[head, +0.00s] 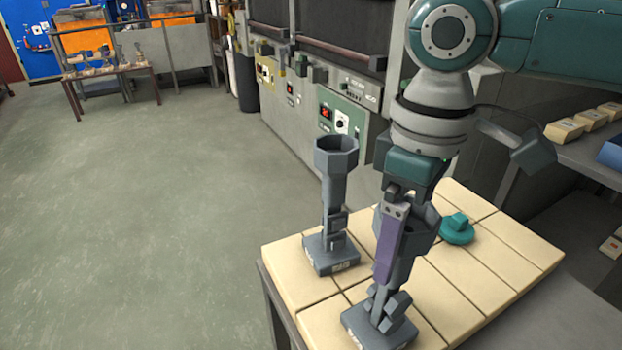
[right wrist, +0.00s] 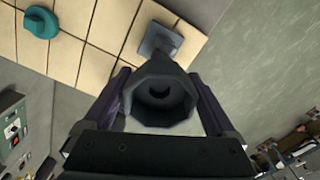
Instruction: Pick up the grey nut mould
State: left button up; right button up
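Two grey moulds with an octagonal cup on a stem and a square base are in the head view. One mould (head: 331,225) stands upright on the tiled table top, left of my right arm, with nothing holding it. The nearer grey mould (head: 380,326) is at the table's front, its cup between the fingers of my right gripper (head: 405,240). In the right wrist view, its dark cup (right wrist: 161,98) lies between the two purple fingers (right wrist: 161,92). They look very close to its sides; I cannot tell whether they press on it. My left gripper is not in view.
The tiled table (head: 510,241) also bears a teal lidded piece (head: 457,229), right of the gripper. A furnace bank with control panels (head: 343,122) stands behind. A shelf (head: 588,150) with pale blocks is at the right. The floor (head: 140,220) at the left is clear.

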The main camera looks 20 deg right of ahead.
grip_shut()
dwell(0.5)
jog(key=shift+r, duration=0.1)
